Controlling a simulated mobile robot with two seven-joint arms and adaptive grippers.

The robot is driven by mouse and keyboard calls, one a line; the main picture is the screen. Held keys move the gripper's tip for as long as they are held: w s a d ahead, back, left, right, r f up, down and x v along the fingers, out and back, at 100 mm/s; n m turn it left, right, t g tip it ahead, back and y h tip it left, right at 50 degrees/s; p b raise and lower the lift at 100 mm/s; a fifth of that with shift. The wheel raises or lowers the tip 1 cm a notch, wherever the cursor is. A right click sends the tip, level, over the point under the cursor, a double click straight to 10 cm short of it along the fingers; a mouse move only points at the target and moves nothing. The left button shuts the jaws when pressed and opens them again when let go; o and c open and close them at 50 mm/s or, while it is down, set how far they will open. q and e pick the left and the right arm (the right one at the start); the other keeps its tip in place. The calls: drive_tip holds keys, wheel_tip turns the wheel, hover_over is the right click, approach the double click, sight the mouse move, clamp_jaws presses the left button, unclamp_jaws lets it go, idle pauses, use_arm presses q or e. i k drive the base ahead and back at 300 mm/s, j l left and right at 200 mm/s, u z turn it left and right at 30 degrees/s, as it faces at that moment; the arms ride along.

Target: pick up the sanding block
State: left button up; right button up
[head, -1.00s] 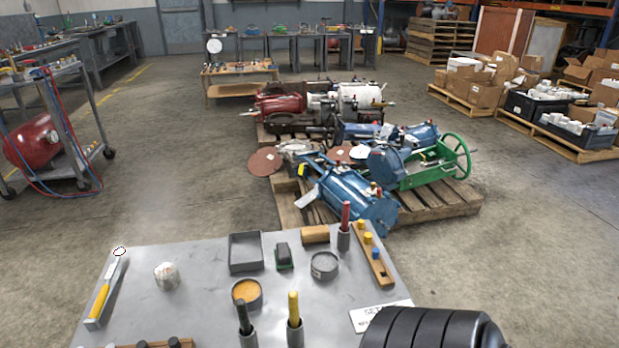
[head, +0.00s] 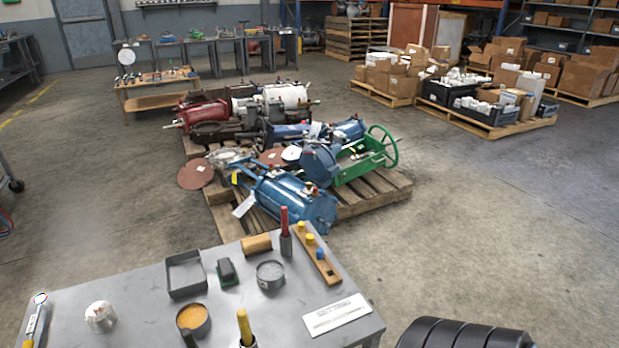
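A tan, wood-coloured block (head: 256,243) lies at the back edge of the grey metal table (head: 125,291); it looks like the sanding block. A smaller dark block with green at its base (head: 226,271) lies to its left and nearer; I cannot tell for sure which of the two is the sanding block. Nothing touches the tan block from above. Neither of my grippers is in view. A black ribbed part, probably of my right arm, shows at the bottom right edge, away from both blocks.
Around the blocks stand a grey open tray (head: 185,274), a round grey tin (head: 270,276), a tin of orange material (head: 193,319), a red-handled tool (head: 285,230) in a holder and a wooden strip with knobs (head: 318,260). A white sign (head: 337,314) lies at right. Behind is a loaded pallet (head: 372,196).

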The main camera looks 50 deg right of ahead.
sight(253, 246)
drive_tip(key=i+j+z, duration=0.15)
drive_tip(key=z, duration=1.3)
